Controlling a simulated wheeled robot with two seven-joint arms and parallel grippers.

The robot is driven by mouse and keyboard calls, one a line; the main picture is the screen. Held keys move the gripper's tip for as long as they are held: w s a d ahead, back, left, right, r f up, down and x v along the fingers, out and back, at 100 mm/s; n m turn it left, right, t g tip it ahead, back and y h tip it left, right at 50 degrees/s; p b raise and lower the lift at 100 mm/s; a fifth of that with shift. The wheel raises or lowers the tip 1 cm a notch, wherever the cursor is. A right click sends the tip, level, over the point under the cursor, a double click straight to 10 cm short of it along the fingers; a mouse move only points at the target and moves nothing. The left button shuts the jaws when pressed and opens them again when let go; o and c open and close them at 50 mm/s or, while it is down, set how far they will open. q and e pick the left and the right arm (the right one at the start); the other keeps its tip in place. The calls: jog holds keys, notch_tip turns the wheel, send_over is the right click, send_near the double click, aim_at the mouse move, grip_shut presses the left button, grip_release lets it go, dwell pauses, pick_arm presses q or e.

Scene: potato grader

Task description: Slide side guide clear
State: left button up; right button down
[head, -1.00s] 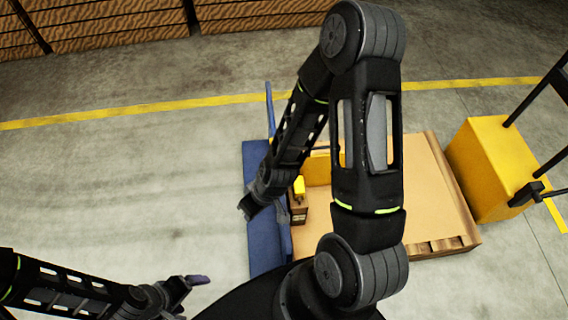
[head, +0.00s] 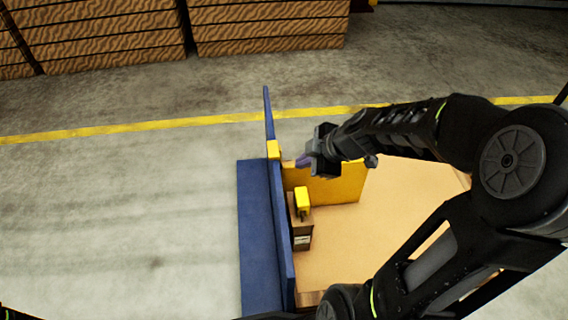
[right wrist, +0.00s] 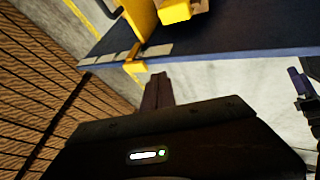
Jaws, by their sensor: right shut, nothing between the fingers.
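The likely side guide is an upright yellow panel (head: 338,187), standing across a tan bed beside a long blue rail (head: 281,225). A small yellow block (head: 274,150) sits on the rail near the panel's left end. My right gripper (head: 303,160) is shut and empty, just right of that block and above the panel's far side; contact cannot be told. In the right wrist view its closed fingers (right wrist: 157,92) point toward the blue rail edge, below a yellow clip (right wrist: 133,65) and the yellow panel (right wrist: 138,14). My left gripper (right wrist: 300,82) shows small at the right edge there.
A brown box with a yellow top (head: 302,203) stands on the bed beside the rail, close to the panel. The tan bed (head: 350,240) is otherwise bare where visible. Wooden crates (head: 100,35) stand far back. Open floor (head: 120,220) lies left.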

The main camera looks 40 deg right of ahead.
jog(key=x, duration=0.3)
jog(key=w+d+b+x, duration=0.1)
jog(key=x, duration=0.3)
jog(key=w+r+b+x, duration=0.1)
jog(key=x, duration=0.3)
jog(key=shift+w+d+f, duration=0.1)
jog(key=shift+d, duration=0.2)
jog(key=shift+w+d, duration=0.2)
jog(key=shift+w, duration=0.2)
